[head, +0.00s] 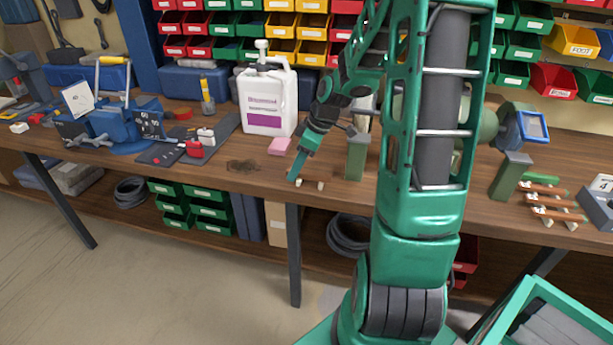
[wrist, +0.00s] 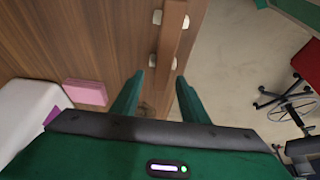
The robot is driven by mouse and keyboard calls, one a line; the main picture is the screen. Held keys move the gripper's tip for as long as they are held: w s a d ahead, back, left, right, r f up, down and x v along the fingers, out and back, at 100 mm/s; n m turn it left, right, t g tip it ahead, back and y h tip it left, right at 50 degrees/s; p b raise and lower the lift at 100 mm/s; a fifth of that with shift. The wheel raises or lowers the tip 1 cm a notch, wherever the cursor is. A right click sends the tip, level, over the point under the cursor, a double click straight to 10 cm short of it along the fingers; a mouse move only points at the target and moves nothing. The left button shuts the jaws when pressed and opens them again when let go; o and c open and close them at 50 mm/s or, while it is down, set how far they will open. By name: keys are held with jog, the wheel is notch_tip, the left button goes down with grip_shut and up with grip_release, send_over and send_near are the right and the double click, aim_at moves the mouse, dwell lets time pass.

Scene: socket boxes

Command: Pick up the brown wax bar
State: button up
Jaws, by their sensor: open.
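The brown wax bar (wrist: 171,42) shows in the wrist view as a long narrow strip close in colour to the bench wood. Small cream pieces stick out on both sides of it. In the head view two cream pieces (head: 320,185) show near the bench's front edge, but I cannot pick the bar out from the wood there. My gripper (head: 293,178) points down near these pieces. In the wrist view its green fingers (wrist: 162,78) are apart, with nothing seen held between them, and the bar runs up the picture from between them. Whether they touch it I cannot tell.
A pink block (head: 279,146) and a white jug (head: 268,101) stand behind my gripper. A green post (head: 356,160) stands to its right. A dark stained patch (head: 245,166) of bench lies clear to the left. Copper-coloured rods (head: 553,215) lie at the far right.

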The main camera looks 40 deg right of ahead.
jog(key=shift+f, duration=0.25)
dwell(0.7)
grip_shut()
